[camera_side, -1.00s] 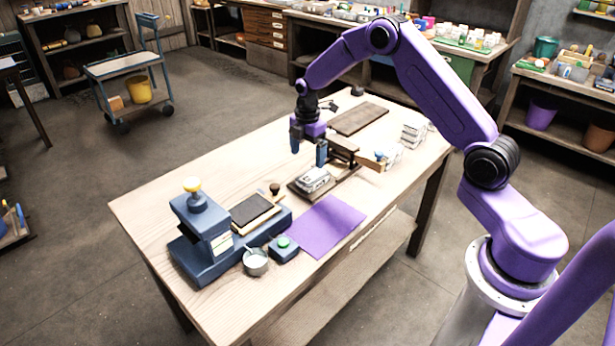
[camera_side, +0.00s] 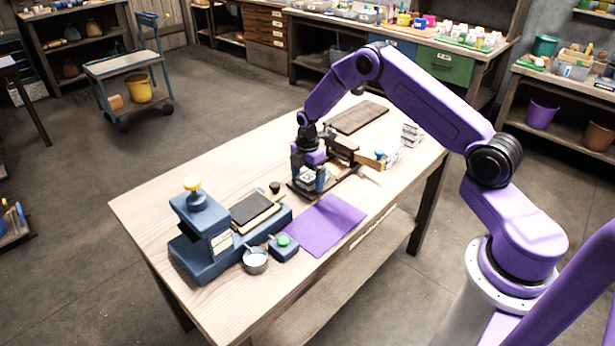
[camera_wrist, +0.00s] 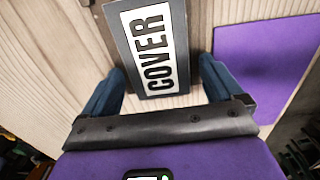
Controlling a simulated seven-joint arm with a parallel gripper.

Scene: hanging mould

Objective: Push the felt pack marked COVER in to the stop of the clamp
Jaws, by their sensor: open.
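The felt pack marked COVER (camera_wrist: 153,45) is grey with a white label and black letters. In the wrist view it lies between my two fingers, with a gap on each side. My gripper (camera_side: 308,184) is open and low over the dark board, its fingers hiding most of the pack in the side view. It also shows in the wrist view (camera_wrist: 162,75), empty. A brown wooden fixture (camera_side: 342,151) stands just behind on the board. A blue press-like device (camera_side: 197,220) with a yellow knob is at the table's left. I cannot tell which is the clamp, or see its stop.
A purple sheet (camera_side: 328,226) lies in front of my gripper. A dark-covered stack (camera_side: 255,212) rests at the blue device, near a metal cup (camera_side: 255,261) and a green-button box (camera_side: 283,247). A brown board (camera_side: 357,117) and white blocks (camera_side: 412,134) lie behind.

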